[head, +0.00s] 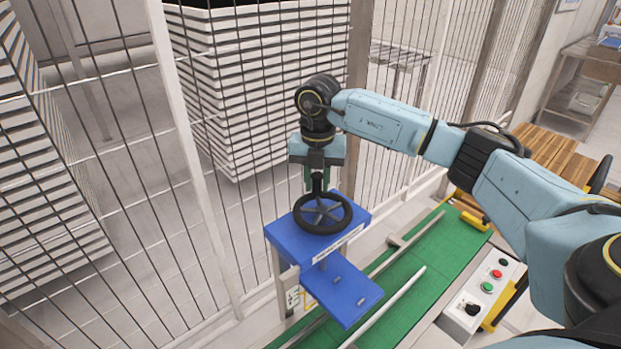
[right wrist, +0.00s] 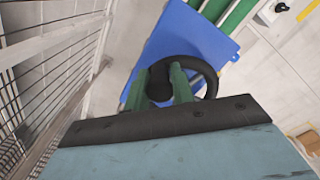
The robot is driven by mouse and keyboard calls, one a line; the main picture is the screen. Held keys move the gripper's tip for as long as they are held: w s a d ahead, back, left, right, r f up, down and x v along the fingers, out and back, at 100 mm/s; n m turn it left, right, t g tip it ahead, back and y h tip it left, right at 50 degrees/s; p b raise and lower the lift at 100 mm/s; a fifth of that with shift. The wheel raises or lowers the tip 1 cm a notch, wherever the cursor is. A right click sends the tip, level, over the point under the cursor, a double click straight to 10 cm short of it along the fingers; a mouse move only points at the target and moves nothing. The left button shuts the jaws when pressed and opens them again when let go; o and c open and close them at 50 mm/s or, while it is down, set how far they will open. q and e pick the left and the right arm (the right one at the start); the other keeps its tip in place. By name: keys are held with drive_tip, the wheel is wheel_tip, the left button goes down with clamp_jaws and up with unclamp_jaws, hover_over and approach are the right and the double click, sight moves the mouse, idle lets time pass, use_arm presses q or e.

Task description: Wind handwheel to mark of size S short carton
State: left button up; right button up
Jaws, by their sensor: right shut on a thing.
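The black handwheel (head: 323,213) lies flat on top of the blue machine head (head: 285,238), above the conveyor. It also shows in the right wrist view (right wrist: 211,76). My right gripper (head: 317,184) points down from above at the wheel's far side. Its green fingers (right wrist: 172,85) are shut on the wheel's dark upright handle (right wrist: 160,80). A pale label strip (head: 338,244) runs along the front edge of the blue head; its marks are too small to read. My left gripper is in neither view.
A green conveyor belt (head: 437,245) with pale guide rails runs beneath the blue head. A control box (head: 484,296) with red, green and black controls stands at the right. A wire fence (head: 215,215) stands close behind and left, with stacked cartons (head: 262,85) beyond it.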

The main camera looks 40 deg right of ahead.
sight(341, 197)
drive_tip(key=m, duration=0.2)
drive_tip(key=s+d+m+p, duration=0.1)
drive_tip(key=m, duration=0.1)
drive_tip(key=d+m, duration=0.1)
drive_tip(key=shift+s+d+r+m+p, duration=0.15)
drive_tip(key=shift+s+m+p, duration=0.2)
drive_tip(key=shift+m+p, duration=0.05)
drive_tip(key=s+m, duration=0.1)
drive_tip(key=m, duration=0.1)
drive_tip(key=m+p, duration=0.1)
drive_tip(key=m, duration=0.1)
drive_tip(key=shift+s+d, duration=0.35)
drive_tip(key=shift+d, duration=0.05)
drive_tip(key=shift+s+d+m+p, duration=0.1)
drive_tip(key=shift+s+m+p, duration=0.5)
drive_tip(key=shift+m, duration=0.6)
drive_tip(key=o, duration=0.9)
wheel_tip(341, 197, up, 13)
drive_tip(key=shift+r+b, duration=0.15)
drive_tip(key=shift+b, duration=0.45)
